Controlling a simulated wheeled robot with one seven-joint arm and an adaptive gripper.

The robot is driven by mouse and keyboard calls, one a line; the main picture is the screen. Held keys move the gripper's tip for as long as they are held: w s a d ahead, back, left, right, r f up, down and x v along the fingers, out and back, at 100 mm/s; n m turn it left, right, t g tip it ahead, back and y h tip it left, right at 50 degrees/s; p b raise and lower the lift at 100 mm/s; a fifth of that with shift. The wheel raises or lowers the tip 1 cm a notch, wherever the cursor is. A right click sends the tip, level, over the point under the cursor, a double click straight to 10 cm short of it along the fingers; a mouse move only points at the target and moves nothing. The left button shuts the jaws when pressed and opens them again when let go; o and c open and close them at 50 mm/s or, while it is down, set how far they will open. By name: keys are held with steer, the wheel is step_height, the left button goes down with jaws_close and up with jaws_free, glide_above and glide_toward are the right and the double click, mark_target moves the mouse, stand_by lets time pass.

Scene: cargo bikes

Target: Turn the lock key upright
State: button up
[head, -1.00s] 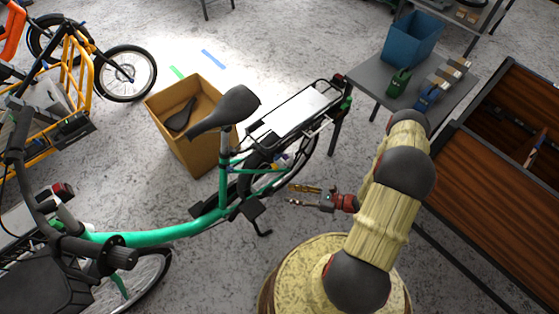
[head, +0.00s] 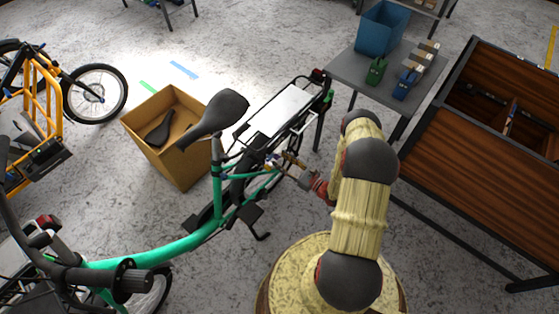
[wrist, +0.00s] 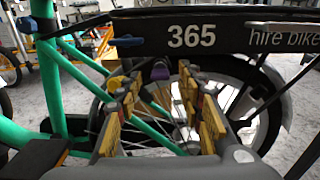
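A small purple piece (wrist: 160,70), which looks like the lock key, shows in the wrist view in front of the rear wheel, just under the dark panel. Its exact tilt is hard to tell. My gripper (wrist: 158,90) has its yellow-padded fingers apart, one to each side of the purple piece in the picture. I see no contact between them. In the head view my gripper (head: 291,164) is beside the rear wheel of the green bike (head: 180,235), under the rear rack. The key is too small to make out there.
A dark panel marked "365 hire bike" (wrist: 240,32) lies close above the fingers. Green frame tubes (wrist: 48,75) stand at the left. A cardboard box (head: 183,168) is beyond the bike. A grey table (head: 350,75) and a wooden bench (head: 465,165) are at the right.

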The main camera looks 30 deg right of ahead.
steer(key=shift+x, duration=0.85)
steer(key=shift+c, duration=1.4)
jaws_close()
